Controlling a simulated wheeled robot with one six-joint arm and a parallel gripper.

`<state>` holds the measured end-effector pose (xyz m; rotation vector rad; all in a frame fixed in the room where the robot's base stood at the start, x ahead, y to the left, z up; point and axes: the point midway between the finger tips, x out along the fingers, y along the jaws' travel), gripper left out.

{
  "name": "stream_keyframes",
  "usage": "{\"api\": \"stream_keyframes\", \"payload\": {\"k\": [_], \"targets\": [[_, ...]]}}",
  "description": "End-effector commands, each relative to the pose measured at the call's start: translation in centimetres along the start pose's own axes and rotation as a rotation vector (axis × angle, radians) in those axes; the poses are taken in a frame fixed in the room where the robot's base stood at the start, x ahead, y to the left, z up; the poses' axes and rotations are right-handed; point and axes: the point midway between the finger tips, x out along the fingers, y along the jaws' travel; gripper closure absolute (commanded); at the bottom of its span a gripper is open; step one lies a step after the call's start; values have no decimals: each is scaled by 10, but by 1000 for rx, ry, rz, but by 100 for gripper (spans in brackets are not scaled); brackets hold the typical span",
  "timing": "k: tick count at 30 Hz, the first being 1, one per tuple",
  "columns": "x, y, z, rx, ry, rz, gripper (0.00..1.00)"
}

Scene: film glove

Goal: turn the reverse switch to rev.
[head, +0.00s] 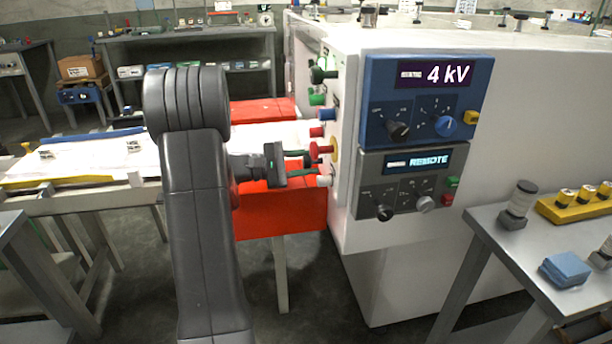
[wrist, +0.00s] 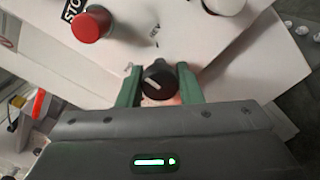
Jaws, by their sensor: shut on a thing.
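A small black rotary knob (wrist: 158,80) with a white pointer line sits on a white panel in the wrist view. It looks like the reverse switch. Its pointer slants from upper left to lower right, and its markings are too small to read. My gripper (wrist: 160,88) has its green fingers on either side of the knob, shut on it. In the head view my gripper (head: 311,162) reaches right to the end face of the white machine (head: 350,215). The knob is hidden there.
A red button (wrist: 91,24) beside a STOP label and a white knob (wrist: 225,4) are near the fingers. Red (head: 317,132), blue (head: 326,114) and green (head: 322,75) controls project from the same face. A blue panel (head: 418,85) reads 4 kV.

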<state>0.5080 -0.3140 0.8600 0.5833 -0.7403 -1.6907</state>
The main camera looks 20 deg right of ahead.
Motion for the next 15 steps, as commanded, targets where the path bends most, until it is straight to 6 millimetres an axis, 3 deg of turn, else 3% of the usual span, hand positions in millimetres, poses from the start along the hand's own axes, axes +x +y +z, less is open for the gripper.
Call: {"api": "stream_keyframes", "payload": {"k": [15], "targets": [[0,-5,-4,477,0,0,90]]}}
